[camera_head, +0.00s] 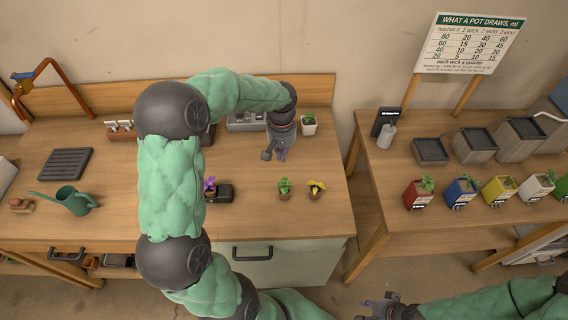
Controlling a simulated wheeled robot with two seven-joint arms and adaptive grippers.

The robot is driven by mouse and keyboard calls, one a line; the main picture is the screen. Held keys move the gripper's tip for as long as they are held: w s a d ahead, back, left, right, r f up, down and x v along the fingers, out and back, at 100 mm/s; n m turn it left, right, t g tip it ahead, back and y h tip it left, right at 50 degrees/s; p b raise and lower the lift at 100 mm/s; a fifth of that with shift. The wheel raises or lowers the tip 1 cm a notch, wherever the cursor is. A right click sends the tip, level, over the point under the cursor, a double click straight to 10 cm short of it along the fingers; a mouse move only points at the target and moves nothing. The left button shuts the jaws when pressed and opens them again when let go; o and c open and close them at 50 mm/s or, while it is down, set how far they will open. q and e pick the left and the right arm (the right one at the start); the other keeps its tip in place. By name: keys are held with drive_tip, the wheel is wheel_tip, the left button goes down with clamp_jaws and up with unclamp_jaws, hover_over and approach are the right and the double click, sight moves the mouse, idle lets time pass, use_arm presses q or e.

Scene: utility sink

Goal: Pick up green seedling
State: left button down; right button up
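The green seedling (285,184) stands upright in a small brown pot on the left workbench. A yellow seedling (317,187) in a similar pot stands just to its right. A purple-flowered seedling (209,184) is farther left, by a small black tray. My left gripper (274,156) hangs above the bench, behind and slightly left of the green seedling, apart from it. Its fingers are spread with nothing between them. My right gripper (372,307) is low at the bottom edge, away from the seedlings; its finger opening is unclear.
A green watering can (70,200) is at the left. The right table holds several coloured planters, including a red one (417,195). A gap separates the tables. Bench space right of the seedlings is clear.

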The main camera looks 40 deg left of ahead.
sight(284, 188)
use_arm(q)
wheel_tip(284, 188, down, 8)
drive_tip(key=shift+f+b, duration=0.1)
drive_tip(key=shift+b, duration=0.9)
drive_tip(key=s+d, duration=0.2)
drive_tip(key=shift+s+d+f+b, duration=0.15)
drive_tip(key=shift+s+f+b, duration=0.05)
drive_tip(key=shift+s+b, duration=0.15)
drive_tip(key=shift+s+d, duration=0.15)
drive_tip(key=shift+f, duration=0.1)
